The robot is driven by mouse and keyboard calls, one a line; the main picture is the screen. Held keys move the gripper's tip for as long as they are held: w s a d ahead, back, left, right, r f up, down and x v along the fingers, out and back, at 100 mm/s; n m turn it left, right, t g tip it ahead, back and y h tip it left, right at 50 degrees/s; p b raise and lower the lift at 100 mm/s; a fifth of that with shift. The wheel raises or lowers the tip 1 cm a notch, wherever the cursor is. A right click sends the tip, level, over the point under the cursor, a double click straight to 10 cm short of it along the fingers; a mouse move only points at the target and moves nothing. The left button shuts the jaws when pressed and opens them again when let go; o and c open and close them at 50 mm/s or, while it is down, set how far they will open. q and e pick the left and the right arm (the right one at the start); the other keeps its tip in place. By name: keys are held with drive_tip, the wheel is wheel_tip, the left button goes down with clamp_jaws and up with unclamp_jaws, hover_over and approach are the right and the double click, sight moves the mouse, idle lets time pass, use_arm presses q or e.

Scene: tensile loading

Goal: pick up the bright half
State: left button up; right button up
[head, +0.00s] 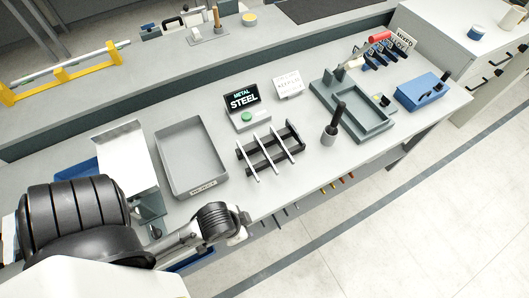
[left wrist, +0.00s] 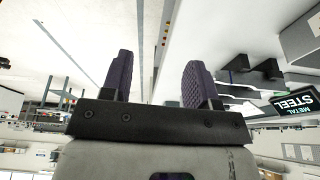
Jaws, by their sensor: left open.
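A black rack (head: 243,152) on the bench carries several slim, pale metal bars (head: 264,148) lying side by side. I cannot tell which piece is the bright half; no separate broken half is clear at this size. My left arm comes in from the left in the head view, its wrist at the front edge of the bench, left of and nearer than the rack. My left gripper (left wrist: 158,82) shows in the left wrist view with two dark ridged fingers wide apart and nothing between them. Its fingertips are not clear in the head view. My right gripper is not in view.
A grey tray (head: 190,187) stands left of the rack. A METAL STEEL display (head: 242,98) is behind it. A dark-handled tool (head: 334,122), a green-grey fixture (head: 383,127) and a blue box (head: 422,91) stand to the right. Bare bench lies right of the rack.

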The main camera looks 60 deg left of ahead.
use_arm(q)
drive_tip(key=shift+c, duration=0.3)
drive_tip(key=shift+a, duration=0.2)
drive_tip(key=shift+c, duration=1.3)
